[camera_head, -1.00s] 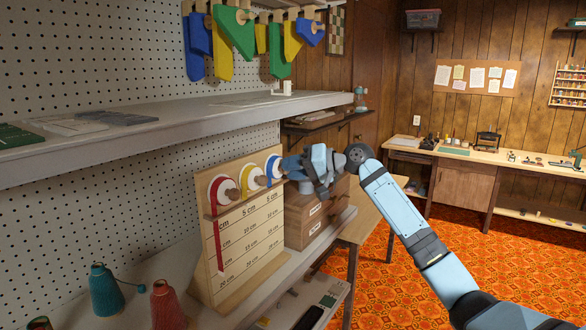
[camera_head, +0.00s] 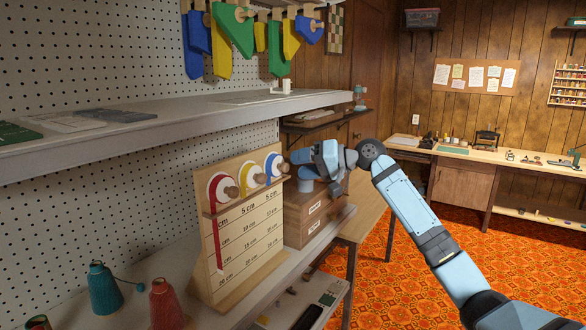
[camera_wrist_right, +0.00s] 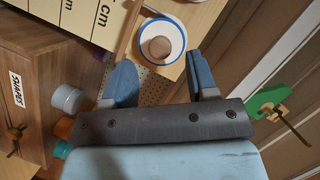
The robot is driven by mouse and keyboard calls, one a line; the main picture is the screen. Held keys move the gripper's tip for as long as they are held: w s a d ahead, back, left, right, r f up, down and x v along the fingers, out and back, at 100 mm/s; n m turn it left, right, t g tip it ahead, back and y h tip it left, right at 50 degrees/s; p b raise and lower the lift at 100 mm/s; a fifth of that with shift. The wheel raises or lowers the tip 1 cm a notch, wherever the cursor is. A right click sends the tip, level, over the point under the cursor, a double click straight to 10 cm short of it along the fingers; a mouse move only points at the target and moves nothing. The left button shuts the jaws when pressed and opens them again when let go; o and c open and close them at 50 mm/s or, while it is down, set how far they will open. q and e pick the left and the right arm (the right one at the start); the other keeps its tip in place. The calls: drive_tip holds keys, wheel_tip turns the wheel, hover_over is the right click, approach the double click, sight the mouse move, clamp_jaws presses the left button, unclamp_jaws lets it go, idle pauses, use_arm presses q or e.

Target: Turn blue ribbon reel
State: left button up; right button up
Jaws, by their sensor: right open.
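The blue ribbon reel (camera_head: 271,171) is a white-rimmed disc with a blue ring and a wooden knob. It sits rightmost of three on a wooden measuring board (camera_head: 250,232), beside the yellow reel (camera_head: 246,172) and the red reel (camera_head: 214,190). My right gripper (camera_head: 295,162) is open just right of the blue reel's knob. In the right wrist view the blue reel (camera_wrist_right: 175,53) lies ahead of the gap between the two blue fingers (camera_wrist_right: 161,82). They look apart from it, with nothing between them. My left gripper is out of view.
Wooden drawers (camera_head: 303,230) stand right of the board, below my right gripper. A grey shelf (camera_head: 190,115) runs above the reels. A teal thread cone (camera_head: 104,290) and a red one (camera_head: 166,305) stand at the front left. Orange carpeted floor lies open to the right.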

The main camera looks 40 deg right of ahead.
drive_tip(key=b+v, duration=0.1)
drive_tip(key=v, duration=1)
